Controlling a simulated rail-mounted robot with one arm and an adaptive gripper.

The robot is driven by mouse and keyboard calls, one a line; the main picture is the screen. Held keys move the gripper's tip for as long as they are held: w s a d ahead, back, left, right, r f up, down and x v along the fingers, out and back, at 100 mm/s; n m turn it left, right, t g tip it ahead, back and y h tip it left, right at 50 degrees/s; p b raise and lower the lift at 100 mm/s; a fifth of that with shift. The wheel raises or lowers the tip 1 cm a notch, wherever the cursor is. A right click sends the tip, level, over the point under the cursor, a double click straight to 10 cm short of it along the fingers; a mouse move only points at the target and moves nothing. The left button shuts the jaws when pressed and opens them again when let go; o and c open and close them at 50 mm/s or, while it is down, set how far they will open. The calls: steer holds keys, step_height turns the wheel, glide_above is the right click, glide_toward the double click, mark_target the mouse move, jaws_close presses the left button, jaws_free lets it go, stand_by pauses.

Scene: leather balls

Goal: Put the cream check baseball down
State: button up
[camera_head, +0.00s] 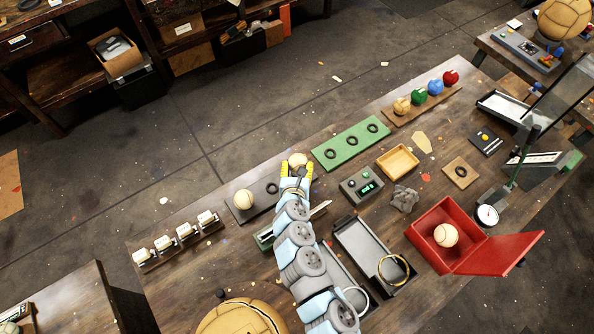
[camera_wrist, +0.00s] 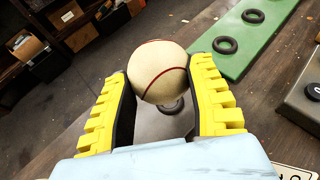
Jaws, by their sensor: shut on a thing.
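The cream baseball (camera_wrist: 159,72) with a red seam is between the yellow fingers of my gripper (camera_wrist: 163,95) in the wrist view. My gripper is shut on it. In the head view the ball (camera_head: 298,160) shows at the tip of my gripper (camera_head: 297,172), by the right end of a dark plate (camera_head: 262,207). In the wrist view a dark ring (camera_wrist: 173,106) shows just below the ball; I cannot tell whether the ball touches anything under it. Another cream ball (camera_head: 243,199) sits at the left of the dark plate. A third cream ball (camera_head: 446,235) lies in the red box (camera_head: 424,226).
A green board (camera_head: 336,158) with dark rings lies right of my gripper. A grey device (camera_head: 361,186) and a grey tray (camera_head: 361,245) stand nearby. A rack of white pieces (camera_head: 178,241) is at left. Coloured balls line a wooden strip (camera_head: 424,108) behind.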

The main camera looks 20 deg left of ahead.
steer(key=shift+w+a+f, duration=0.2)
steer(key=shift+w+f, duration=0.1)
steer(key=shift+f, duration=0.25)
steer(key=shift+f+b, duration=0.3)
steer(key=shift+f, duration=1.25)
steer(key=shift+f, duration=0.1)
steer(key=o, duration=1.1)
steer(key=shift+v, duration=3.75)
steer(key=shift+r, duration=0.2)
